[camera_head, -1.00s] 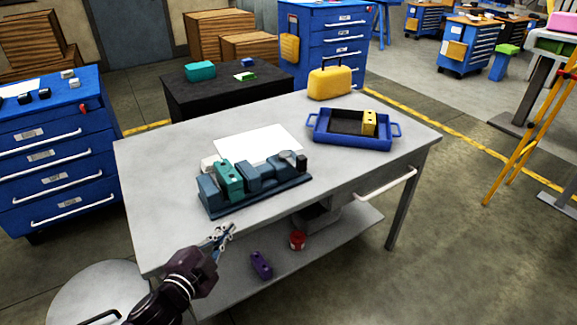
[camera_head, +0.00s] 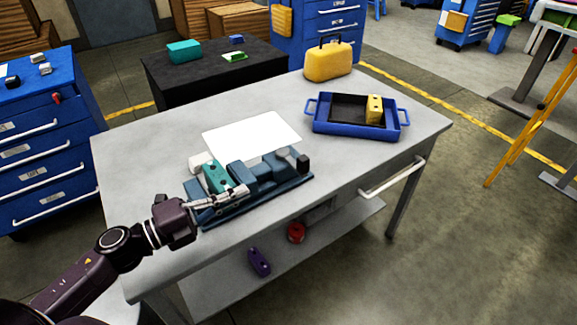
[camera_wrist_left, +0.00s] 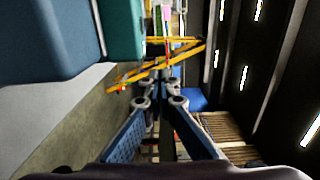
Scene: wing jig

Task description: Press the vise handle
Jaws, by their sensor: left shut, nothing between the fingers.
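The blue vise (camera_head: 262,178) lies on the grey workbench, with a teal block (camera_head: 216,177) at its left part. A dark knob, which looks like the handle (camera_head: 303,162), is at the vise's right end. My left gripper (camera_head: 244,191) is shut and empty at the front of the vise, near the teal block, and covers part of its front side. In the left wrist view the gripper (camera_wrist_left: 160,92) shows its fingers together, with the teal block (camera_wrist_left: 124,28) and a blue vise part (camera_wrist_left: 50,40) at upper left. Contact cannot be told. My right gripper is out of view.
A white sheet (camera_head: 252,132) lies behind the vise. A blue tray (camera_head: 356,131) with a yellow block (camera_head: 375,108) and a yellow case (camera_head: 328,62) stand toward the back right. The bench's front right top is clear. A purple part (camera_head: 259,262) and red item (camera_head: 296,232) are on the lower shelf.

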